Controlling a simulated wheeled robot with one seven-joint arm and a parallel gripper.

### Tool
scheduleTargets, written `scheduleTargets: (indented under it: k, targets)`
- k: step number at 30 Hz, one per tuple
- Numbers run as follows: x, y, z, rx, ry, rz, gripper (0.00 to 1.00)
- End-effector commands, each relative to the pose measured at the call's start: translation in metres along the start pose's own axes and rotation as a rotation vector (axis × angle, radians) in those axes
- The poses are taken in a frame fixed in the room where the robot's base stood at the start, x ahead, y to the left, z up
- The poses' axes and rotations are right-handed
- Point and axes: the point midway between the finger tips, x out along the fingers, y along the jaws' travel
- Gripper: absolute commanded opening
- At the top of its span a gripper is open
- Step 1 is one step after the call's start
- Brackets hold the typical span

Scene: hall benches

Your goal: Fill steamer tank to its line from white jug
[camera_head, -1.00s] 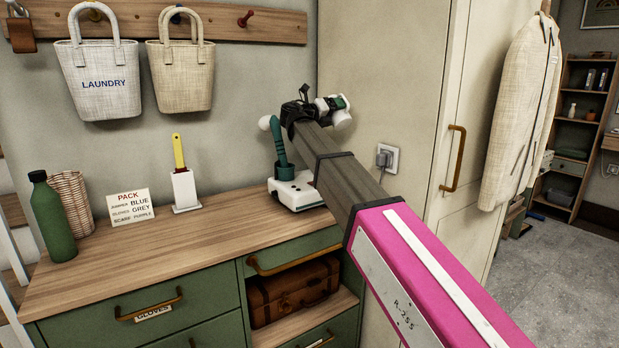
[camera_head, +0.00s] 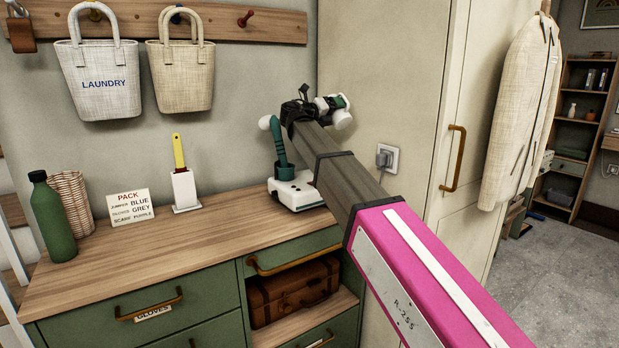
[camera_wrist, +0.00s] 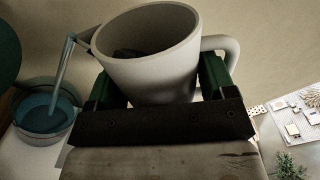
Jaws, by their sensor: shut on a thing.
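The white jug (camera_wrist: 150,60) is in my gripper (camera_wrist: 160,78), whose green fingers are shut on its two sides. The jug is tilted to the left in the wrist view, its handle to the right. A thin bluish stream (camera_wrist: 63,68) runs from its spout into the round clear steamer tank (camera_wrist: 46,132), which holds blue-tinted water. I cannot make out the fill line. In the head view, the steamer's white base (camera_head: 300,190) with its green upright part stands at the dresser's right end. My arm hides part of it, and the jug (camera_head: 341,119) shows only in part.
The wooden dresser top (camera_head: 170,248) is clear in the middle. A green bottle (camera_head: 53,218), a wicker basket (camera_head: 75,200), a pack sign (camera_head: 130,207) and a yellow-handled white tool (camera_head: 184,190) stand along its back. A tall cabinet (camera_head: 385,75) and wall socket (camera_head: 387,158) are close to my arm.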

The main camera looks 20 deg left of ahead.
Motion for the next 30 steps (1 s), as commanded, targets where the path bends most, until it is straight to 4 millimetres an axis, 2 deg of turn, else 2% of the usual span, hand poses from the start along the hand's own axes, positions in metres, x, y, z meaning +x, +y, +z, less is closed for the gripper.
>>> scheduleTargets:
  k: [30]
  targets:
    - [0.0000, -0.0016, 0.0017, -0.029, 0.000, 0.000, 0.43]
